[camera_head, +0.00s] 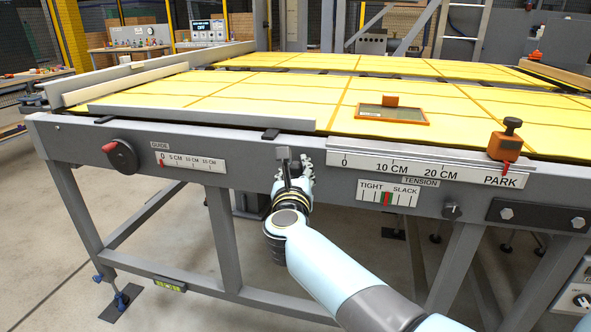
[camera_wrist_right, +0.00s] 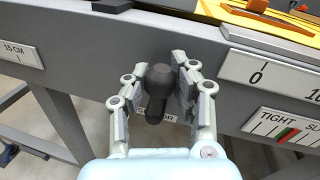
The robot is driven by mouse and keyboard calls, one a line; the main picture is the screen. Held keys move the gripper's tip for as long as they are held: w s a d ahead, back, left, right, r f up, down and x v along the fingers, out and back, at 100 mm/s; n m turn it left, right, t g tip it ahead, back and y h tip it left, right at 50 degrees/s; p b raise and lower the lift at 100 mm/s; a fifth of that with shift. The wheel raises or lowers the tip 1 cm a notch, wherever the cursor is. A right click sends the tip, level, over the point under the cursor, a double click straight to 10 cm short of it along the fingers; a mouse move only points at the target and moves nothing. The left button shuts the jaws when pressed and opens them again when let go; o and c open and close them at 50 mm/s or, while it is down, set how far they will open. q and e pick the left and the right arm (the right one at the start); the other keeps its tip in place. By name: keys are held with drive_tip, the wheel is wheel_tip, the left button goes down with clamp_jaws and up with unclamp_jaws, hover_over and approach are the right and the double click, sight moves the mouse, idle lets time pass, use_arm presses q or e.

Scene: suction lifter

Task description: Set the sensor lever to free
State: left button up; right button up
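The sensor lever (camera_wrist_right: 158,90) shows in the right wrist view as a black handle with a rounded knob on the front rail of the table. My right gripper (camera_wrist_right: 152,98) is open, with one finger on each side of the lever. A gap shows at the left finger; the right finger is close to the lever, and I cannot tell whether it touches. In the head view my right gripper (camera_head: 292,170) is at the front rail and hides much of the lever. My left gripper is not in view.
The yellow-topped table (camera_head: 260,95) has a grey front rail. Left on it are a guide knob (camera_head: 121,155) and scale. To the right are the tension gauge (camera_head: 387,195), a ruler strip, and an orange slider (camera_head: 505,145) near PARK. A framed orange panel (camera_head: 393,113) lies on top.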

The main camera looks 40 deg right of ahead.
drive_tip(key=shift+c, duration=1.1)
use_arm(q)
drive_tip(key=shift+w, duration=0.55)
use_arm(e)
clamp_jaws()
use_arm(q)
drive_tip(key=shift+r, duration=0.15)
